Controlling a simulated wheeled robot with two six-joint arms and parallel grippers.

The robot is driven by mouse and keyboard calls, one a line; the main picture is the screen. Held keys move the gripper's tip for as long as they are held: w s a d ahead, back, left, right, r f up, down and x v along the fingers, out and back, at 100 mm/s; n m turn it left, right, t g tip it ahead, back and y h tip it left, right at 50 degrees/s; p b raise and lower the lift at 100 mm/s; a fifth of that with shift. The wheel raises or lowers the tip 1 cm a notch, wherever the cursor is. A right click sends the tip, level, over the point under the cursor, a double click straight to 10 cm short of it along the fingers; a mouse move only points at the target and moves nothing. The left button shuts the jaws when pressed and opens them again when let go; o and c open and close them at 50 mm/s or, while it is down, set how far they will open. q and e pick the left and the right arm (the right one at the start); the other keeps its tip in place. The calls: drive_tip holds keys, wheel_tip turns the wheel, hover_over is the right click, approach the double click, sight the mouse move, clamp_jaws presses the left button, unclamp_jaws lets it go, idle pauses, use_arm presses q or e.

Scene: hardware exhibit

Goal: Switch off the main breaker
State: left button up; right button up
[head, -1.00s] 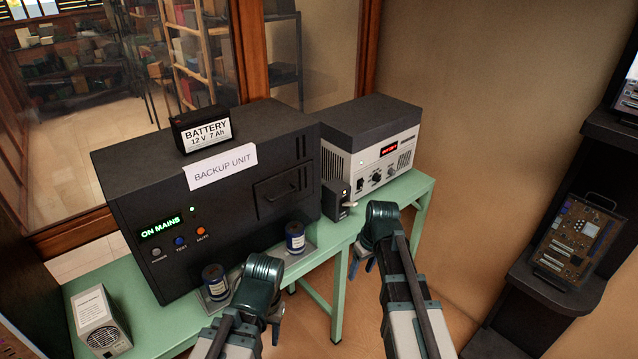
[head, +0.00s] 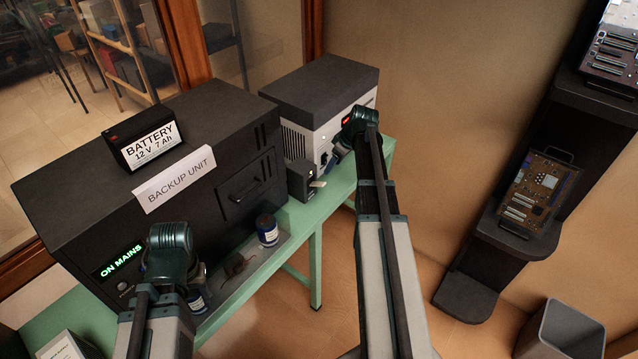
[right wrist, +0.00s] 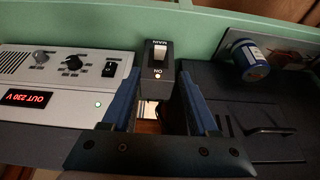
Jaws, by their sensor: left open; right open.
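The main breaker (head: 302,181) is a small black box with a pale lever, on the green table between the two large units. In the right wrist view the breaker (right wrist: 157,74) shows upside-down "MAIN" and "ON" lettering, a light lever and a small lit lamp. My right gripper (right wrist: 159,80) is open, its blue fingers on either side of the breaker's near end in that view; I cannot tell whether they touch it. In the head view my right gripper (head: 335,160) is partly hidden by its own wrist. My left gripper (head: 198,275) is by the backup unit's front, its fingers mostly hidden.
The black backup unit (head: 90,215) reads "ON MAINS" and carries a battery (head: 143,138). A grey power unit (head: 318,95) stands behind the breaker. Blue spools (head: 267,230) stand on a tray at the table's front. A dark shelf (head: 470,270) is at right.

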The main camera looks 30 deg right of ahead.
sight(322, 183)
drive_tip(key=b+x, duration=1.2)
drive_tip(key=x, duration=0.1)
drive_tip(key=shift+f, duration=0.2)
drive_tip(key=shift+r, duration=0.1)
drive_tip(key=shift+c, duration=0.3)
clamp_jaws()
idle(0.7)
